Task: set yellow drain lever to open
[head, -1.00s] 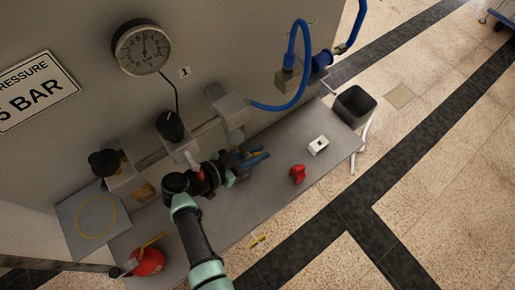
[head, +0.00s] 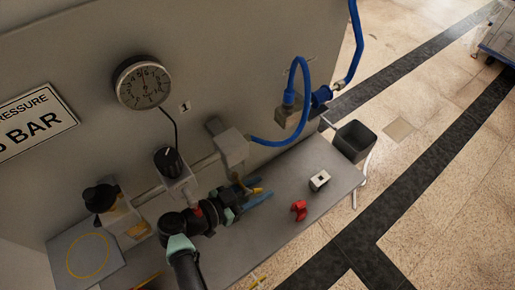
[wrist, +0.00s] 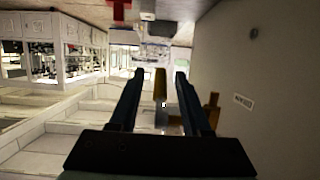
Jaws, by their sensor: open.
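The yellow drain lever (head: 256,190) shows in the head view as a small yellow piece beside my fingertips, below a grey valve block (head: 230,146) on the panel wall. In the wrist view the lever (wrist: 160,86) stands upright between my two fingers, with a visible gap on each side. My gripper (head: 260,197) is open, with its blue fingers pointing right along the wall; it also shows in the wrist view (wrist: 158,95). A brass part (wrist: 213,104) shows beyond the right finger. The lever's base is partly hidden by my gripper.
A black knob (head: 168,161) and pressure gauge (head: 142,82) are on the wall. A blue hose (head: 304,75) and dark bin (head: 354,139) are at right.

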